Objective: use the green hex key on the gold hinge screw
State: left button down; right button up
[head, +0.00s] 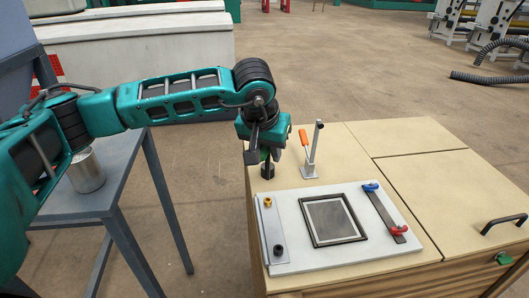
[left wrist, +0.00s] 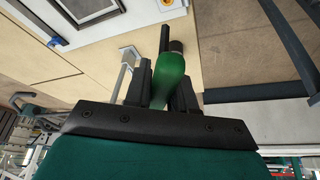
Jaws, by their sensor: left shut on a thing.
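My left gripper (head: 265,157) is above the far left corner of the wooden bench, pointing down. In the left wrist view its fingers are shut on the green handle of the hex key (left wrist: 170,78). A dark shaft extends beyond the handle. The gold hinge screw (head: 268,202) sits at the far end of a metal hinge strip (head: 269,228) on the white board, nearer than the gripper. My right gripper does not show.
The white board (head: 295,257) also carries a black-framed panel (head: 331,220) and a dark bar with blue and red ends (head: 384,213). An orange-handled tool (head: 304,138) stands at a grey upright stand (head: 310,170) close right of the gripper. A metal can (head: 87,172) stands on the grey table.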

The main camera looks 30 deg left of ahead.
aim_at(269, 174)
pick_arm(q)
jog(key=shift+w+f, duration=0.1)
jog(key=shift+f, duration=0.1)
jog(key=shift+f+b, duration=0.55)
jog(key=shift+f, duration=0.7)
jog(key=shift+f+b, duration=0.85)
jog(key=shift+f, duration=0.55)
jog(key=shift+r, duration=0.25)
jog(key=shift+f+b, duration=0.9)
jog(key=shift+f, duration=0.35)
jog(key=c, duration=1.6)
grip_release()
jog(key=shift+r, duration=0.1)
grip_shut()
